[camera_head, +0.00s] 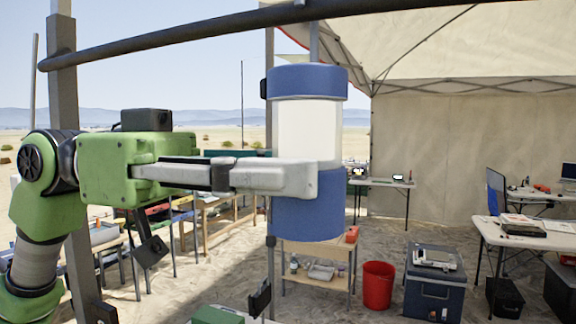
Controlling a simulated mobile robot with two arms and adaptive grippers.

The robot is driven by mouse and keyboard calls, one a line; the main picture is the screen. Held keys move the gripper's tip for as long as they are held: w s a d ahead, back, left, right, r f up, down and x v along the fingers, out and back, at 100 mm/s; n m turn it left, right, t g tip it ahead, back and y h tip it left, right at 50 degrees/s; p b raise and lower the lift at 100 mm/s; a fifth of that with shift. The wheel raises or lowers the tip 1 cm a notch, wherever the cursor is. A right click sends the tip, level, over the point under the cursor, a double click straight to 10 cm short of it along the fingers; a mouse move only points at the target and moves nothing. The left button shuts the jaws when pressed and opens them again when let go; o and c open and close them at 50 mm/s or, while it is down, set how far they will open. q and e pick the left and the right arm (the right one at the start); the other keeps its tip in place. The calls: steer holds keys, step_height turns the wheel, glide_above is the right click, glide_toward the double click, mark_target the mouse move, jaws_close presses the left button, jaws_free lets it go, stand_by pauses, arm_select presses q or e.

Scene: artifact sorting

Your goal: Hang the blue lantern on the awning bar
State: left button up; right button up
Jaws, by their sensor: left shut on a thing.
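The blue lantern (308,84) has blue top and bottom bands around a white, glowing middle. It is upright, held in the air at the centre of the view. My left gripper (300,178) reaches in from the left and is shut on the lantern; its pale finger crosses the lower middle of it. The dark awning bar (190,36) runs across the top, rising to the right. A grey upright strip above the lantern's top meets the bar's underside in the picture; I cannot tell whether they touch. My right gripper is not clearly seen.
A grey post (62,100) stands at the left under the bar. Behind are a shelf table (325,250), a red bucket (377,286), a blue cooler (434,284) and a white table (520,236). A green piece (215,315) shows at the bottom edge. Open sand lies between.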

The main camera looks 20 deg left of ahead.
arm_select(q)
steer(key=shift+f, duration=0.3)
steer(key=o, duration=1.4)
steer(key=shift+c, duration=0.2)
steer(key=s+a, duration=0.1)
steer(key=a, duration=1.1)
steer(key=shift+s, duration=0.3)
